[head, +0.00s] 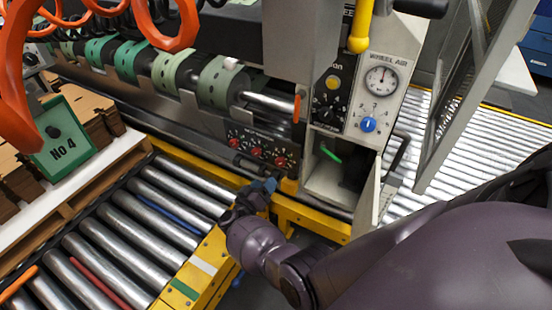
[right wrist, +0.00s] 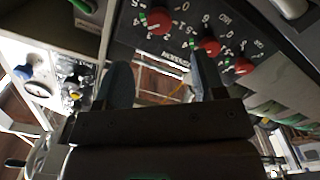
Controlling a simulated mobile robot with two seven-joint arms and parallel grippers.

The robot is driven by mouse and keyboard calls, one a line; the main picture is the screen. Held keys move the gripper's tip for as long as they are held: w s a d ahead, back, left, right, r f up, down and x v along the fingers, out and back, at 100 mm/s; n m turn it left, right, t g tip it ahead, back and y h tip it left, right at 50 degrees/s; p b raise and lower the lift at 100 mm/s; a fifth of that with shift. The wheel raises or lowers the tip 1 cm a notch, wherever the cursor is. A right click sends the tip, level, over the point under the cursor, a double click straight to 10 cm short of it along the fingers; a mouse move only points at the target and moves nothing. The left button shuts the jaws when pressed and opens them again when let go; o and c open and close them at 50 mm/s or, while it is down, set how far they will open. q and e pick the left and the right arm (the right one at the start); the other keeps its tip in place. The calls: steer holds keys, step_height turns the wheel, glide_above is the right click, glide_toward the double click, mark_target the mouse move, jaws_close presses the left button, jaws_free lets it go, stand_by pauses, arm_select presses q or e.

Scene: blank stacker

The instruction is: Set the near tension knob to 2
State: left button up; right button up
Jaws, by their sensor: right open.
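The tension panel carries a row of three red knobs on a dark face with white numbers. The knob closest to me (head: 280,161) is the rightmost of the row in the head view, and shows as the largest, leftmost one in the right wrist view (right wrist: 158,22). The middle knob (head: 256,151) and the far knob (head: 235,143) sit beyond it. My right gripper (head: 262,186) is just below the panel, open and empty. Its two fingers show in the right wrist view (right wrist: 160,84), apart from the knobs. The knob settings are too small to read surely. My left gripper is out of view.
An open cabinet (head: 326,181) with a green-handled item stands right of the panel. Above it are a blue knob (head: 368,124) and an air gauge (head: 381,80). Rollers (head: 160,215) and a yellow rail (head: 308,218) lie below. Green rolls (head: 175,70) run above the panel.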

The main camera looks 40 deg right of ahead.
mark_target(279, 164)
steer(key=b+x, duration=0.1)
steer(key=x, duration=0.7)
steer(key=shift+w+d+f, duration=0.1)
steer(key=shift+d+f, duration=0.05)
steer(key=shift+d, duration=0.25)
steer(key=shift+w+d+b, duration=0.35)
steer(key=shift+d+b, duration=0.05)
steer(key=shift+d, duration=0.25)
steer(key=shift+w+d, duration=0.1)
steer(key=shift+d, duration=0.1)
steer(key=shift+r, duration=0.2)
steer(key=shift+c, duration=0.3)
steer(key=c, duration=0.9)
steer(key=shift+o, duration=0.2)
